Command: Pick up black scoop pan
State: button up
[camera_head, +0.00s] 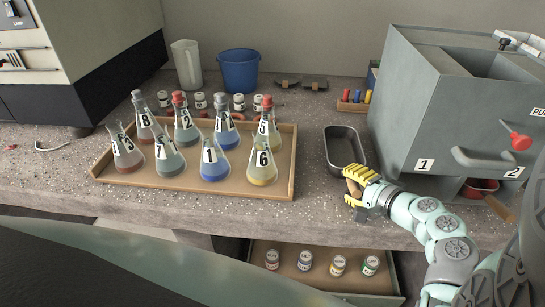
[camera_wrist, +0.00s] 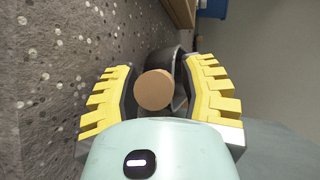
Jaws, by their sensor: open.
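The black scoop pan (camera_head: 344,146) lies on the concrete bench right of the wooden tray, its handle pointing toward the bench's front edge. My gripper (camera_head: 358,186) is at the handle end, with its yellow fingers open. In the wrist view, the round tan end of the handle (camera_wrist: 154,90) sits between the two fingers of my gripper (camera_wrist: 162,72), with gaps showing on both sides. The dark pan (camera_wrist: 165,62) shows behind the handle and is partly hidden by it.
A wooden tray (camera_head: 292,170) with several numbered flasks stands to the left. A grey metal box (camera_head: 425,105) with a handle stands close on the right. An open drawer (camera_head: 310,283) with small cans lies below the bench edge. A blue bucket (camera_head: 238,72) stands at the back.

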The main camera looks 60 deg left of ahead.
jog(key=shift+a+f, duration=0.2)
jog(key=shift+a, duration=0.5)
jog(key=shift+o, duration=0.4)
grip_shut()
